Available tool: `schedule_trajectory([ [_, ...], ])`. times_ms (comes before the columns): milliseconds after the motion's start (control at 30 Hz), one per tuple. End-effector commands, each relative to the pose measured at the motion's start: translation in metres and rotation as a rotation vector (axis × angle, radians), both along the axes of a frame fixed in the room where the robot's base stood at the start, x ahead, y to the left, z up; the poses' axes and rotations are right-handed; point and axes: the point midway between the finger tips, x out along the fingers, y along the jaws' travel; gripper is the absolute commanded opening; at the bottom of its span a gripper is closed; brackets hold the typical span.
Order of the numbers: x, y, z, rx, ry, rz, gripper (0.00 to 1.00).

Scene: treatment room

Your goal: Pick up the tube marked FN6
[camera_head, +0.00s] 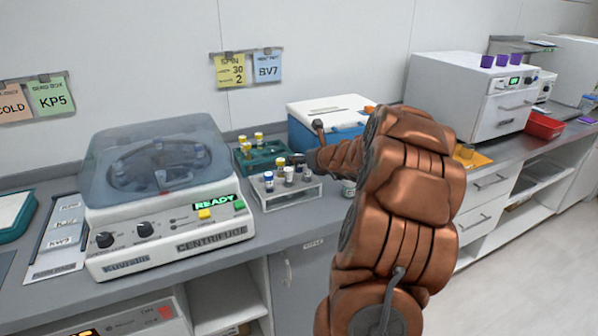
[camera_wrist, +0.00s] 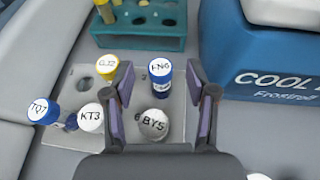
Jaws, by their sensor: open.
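The tube marked FN6 (camera_wrist: 160,73) has a white top and a blue cap. It stands in a pale grey rack, toward its back right in the wrist view. My gripper (camera_wrist: 162,84) is open, with one finger on each side of this tube and no visible contact. In the head view my gripper (camera_head: 304,160) is over the rack (camera_head: 290,196), partly hidden by my arm. Other tubes in the rack are BY5 (camera_wrist: 153,123) with a grey cap, just in front of FN6, KT3 (camera_wrist: 91,117) in white, TQ7 (camera_wrist: 43,110) in blue and a yellow-capped one (camera_wrist: 107,66).
A green rack (camera_wrist: 150,38) with yellow-capped tubes stands behind. A blue cooler box (camera_wrist: 262,75) is close on the right. The centrifuge (camera_head: 165,190) with a clear lid stands left of the racks. A white machine (camera_head: 470,92) stands farther right on the counter.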

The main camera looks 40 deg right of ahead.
Motion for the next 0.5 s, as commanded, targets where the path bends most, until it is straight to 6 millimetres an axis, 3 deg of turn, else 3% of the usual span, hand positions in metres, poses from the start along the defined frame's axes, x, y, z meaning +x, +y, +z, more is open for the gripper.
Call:
schedule_trajectory([
  [200,0.019,-0.005,-0.010,0.003,0.002,0.000,0.57],
  [500,0.023,-0.006,-0.010,0.001,0.000,0.000,0.57],
])
